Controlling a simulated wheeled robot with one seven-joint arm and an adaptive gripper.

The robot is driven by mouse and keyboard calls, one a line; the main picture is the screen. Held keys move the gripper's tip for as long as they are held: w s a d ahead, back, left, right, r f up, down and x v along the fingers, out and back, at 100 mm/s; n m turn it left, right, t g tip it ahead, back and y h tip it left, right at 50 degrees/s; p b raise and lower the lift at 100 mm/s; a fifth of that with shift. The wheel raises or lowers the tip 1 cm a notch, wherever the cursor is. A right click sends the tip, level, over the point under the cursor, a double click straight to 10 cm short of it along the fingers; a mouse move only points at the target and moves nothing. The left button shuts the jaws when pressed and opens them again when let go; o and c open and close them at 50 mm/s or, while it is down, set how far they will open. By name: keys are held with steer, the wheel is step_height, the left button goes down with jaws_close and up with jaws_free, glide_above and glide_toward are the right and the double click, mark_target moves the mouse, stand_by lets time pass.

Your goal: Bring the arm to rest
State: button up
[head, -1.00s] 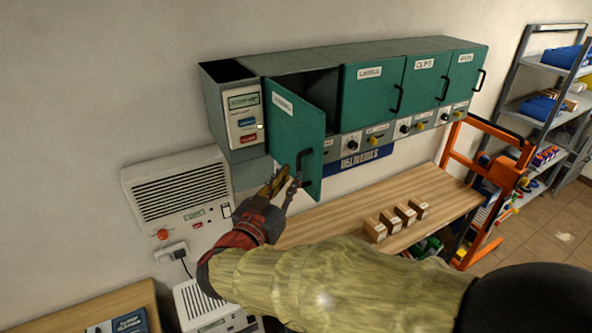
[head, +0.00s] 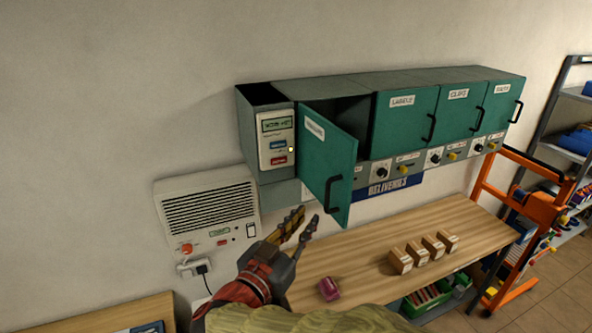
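My gripper (head: 305,222) is in the lower middle of the head view, below and left of the handle of the open cabinet door (head: 327,165). Its two fingers are apart, with nothing seen between them. It looks clear of the door handle (head: 333,194). My arm, in a yellowish sleeve with a red and black wrist, comes up from the bottom edge. The teal door stands ajar on the wall cabinet (head: 350,87), and the compartment behind it is dark inside.
Several small boxes (head: 401,261) and a dark pink block (head: 329,289) rest on the wooden bench (head: 365,255) below the cabinets. A white wall unit (head: 208,212) is at left. An orange frame (head: 522,210) stands at right.

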steer(key=w+a+f+n+y, duration=0.1)
steer(key=a+f+n+y, duration=0.1)
steer(key=a+f+y, duration=0.45)
steer(key=w+a+f+n+y, duration=0.15)
steer(key=a+y, duration=0.25)
steer(key=a, duration=0.5)
steer(key=s+a+f+n+g+y+b, duration=0.5)
steer(key=s+f+g+y, duration=0.1)
steer(key=s+f, duration=0.25)
steer(key=s+d+f+n+g+h+b, duration=0.2)
steer(key=s+d+f+g+b, duration=0.3)
steer(key=s+d+f+b, duration=0.45)
steer(key=s+d+f+m+h+b, duration=0.1)
steer(key=d+f+b, duration=0.3)
steer(key=d, duration=0.4)
steer(key=s+d+f+m+h+b, duration=0.2)
steer(key=d+f+b, duration=0.3)
steer(key=d+b, duration=0.2)
steer(key=s+d+f+m+t+h+b, duration=0.1)
steer(key=d+f+b, duration=0.3)
steer(key=d, duration=0.7)
steer(key=shift+s+d+f+h+b, duration=0.15)
steer(key=shift+s+f+h+b, duration=0.25)
steer(key=shift+s+h+b, duration=0.35)
